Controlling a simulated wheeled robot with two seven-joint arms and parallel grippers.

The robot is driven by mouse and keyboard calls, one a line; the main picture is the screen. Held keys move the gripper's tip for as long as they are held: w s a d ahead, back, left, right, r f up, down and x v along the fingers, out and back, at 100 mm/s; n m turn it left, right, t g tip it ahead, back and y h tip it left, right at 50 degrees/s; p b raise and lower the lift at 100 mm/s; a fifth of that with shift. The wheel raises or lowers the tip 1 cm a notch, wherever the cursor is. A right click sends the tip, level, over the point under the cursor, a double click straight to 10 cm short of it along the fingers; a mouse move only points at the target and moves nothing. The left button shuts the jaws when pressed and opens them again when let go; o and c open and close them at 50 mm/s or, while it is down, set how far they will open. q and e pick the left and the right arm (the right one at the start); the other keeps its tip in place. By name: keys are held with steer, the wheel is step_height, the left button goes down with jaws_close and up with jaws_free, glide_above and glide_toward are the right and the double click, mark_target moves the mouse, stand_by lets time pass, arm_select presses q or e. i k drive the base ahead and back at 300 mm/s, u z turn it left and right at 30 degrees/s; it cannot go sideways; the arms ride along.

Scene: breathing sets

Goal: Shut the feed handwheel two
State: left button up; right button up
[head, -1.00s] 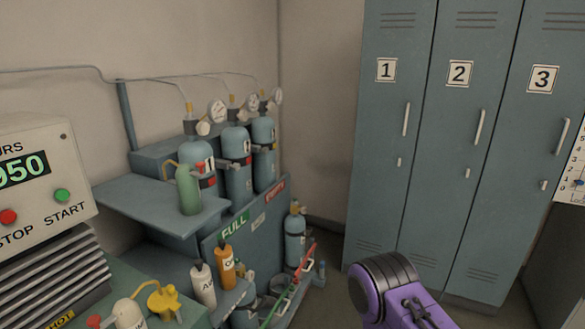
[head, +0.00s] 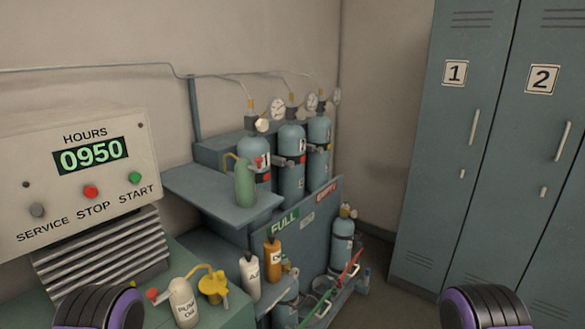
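A row of three blue gas cylinders stands against the wall in the head view: the left one (head: 254,151), the middle one (head: 291,172) and the right one (head: 320,133). Each has a valve and a round gauge at its top. A pale round knob (head: 262,125) shows clearly at the left cylinder's valve. I cannot make out a handwheel marked two, or how far any valve is turned. Neither gripper is in view. Only purple and black parts of my arms show at the bottom edge, well short of the cylinders.
A panel reading 0950 (head: 91,154) stands left, above a ribbed block (head: 100,255). A green bottle (head: 245,184) stands on a shelf (head: 205,199). A pump oil bottle (head: 184,302) and a yellow item (head: 212,288) are in front. Lockers (head: 449,150) stand right, with bare floor before them.

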mark_target(301, 115)
steer(key=z, duration=0.4)
steer(key=k, duration=0.95)
steer(key=z, duration=1.15)
steer(key=i, duration=2.7)
steer(key=u, duration=0.45)
steer(key=i, duration=1.2)
steer(key=u, duration=1.4)
steer(key=i, duration=0.85)
steer(key=u, duration=1)
